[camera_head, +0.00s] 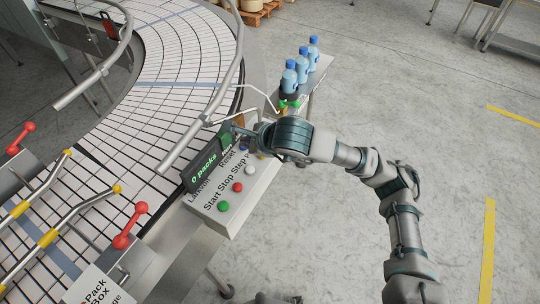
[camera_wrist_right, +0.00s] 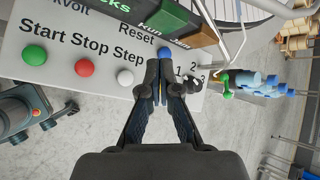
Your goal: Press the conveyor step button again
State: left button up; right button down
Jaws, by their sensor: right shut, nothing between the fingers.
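The control panel (camera_head: 228,217) beside the conveyor carries a row of buttons. The white button (camera_wrist_right: 125,77) sits by the word Step; it also shows in the head view (camera_head: 250,169). A blue button (camera_wrist_right: 165,54) sits under Reset, and a selector knob marked 1, 2, 3 (camera_wrist_right: 188,79) is beside it. My right gripper (camera_wrist_right: 161,72) is shut and empty. Its tips are over or right at the blue button, to the right of the white one; I cannot tell whether they touch. In the head view my right gripper (camera_head: 251,138) partly hides the panel's far end.
Green (camera_wrist_right: 34,55) and red (camera_wrist_right: 84,67) buttons are left of the white one. A display (camera_head: 205,171) reads 0 packs. Several blue-capped bottles (camera_head: 302,65) stand behind the panel. Curved metal rails (camera_head: 187,137) border the conveyor (camera_head: 180,60). Floor at right is open.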

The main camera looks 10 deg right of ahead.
jog(key=b, duration=0.2)
send_over(250, 170)
notch_tip(250, 170, down, 6)
jog(key=shift+f, duration=0.25)
jog(key=shift+a+f+b, duration=0.2)
jog(key=shift+f+b, duration=0.85)
jog(key=shift+f, duration=0.2)
jog(key=shift+d, duration=0.25)
jog(key=shift+d+r, duration=0.1)
jog(key=shift+d, duration=0.25)
pick_arm(q)
jog(key=f, duration=0.1)
jog(key=s+f, duration=0.1)
jog(key=f, duration=0.2)
jog(key=shift+s+a+f, duration=0.25)
jog(key=shift+s+a, duration=0.05)
jog(key=shift+s, duration=0.05)
jog(key=shift+a+f, duration=0.1)
jog(key=shift+a, duration=0.15)
pick_arm(e)
jog(key=shift+a, duration=0.45)
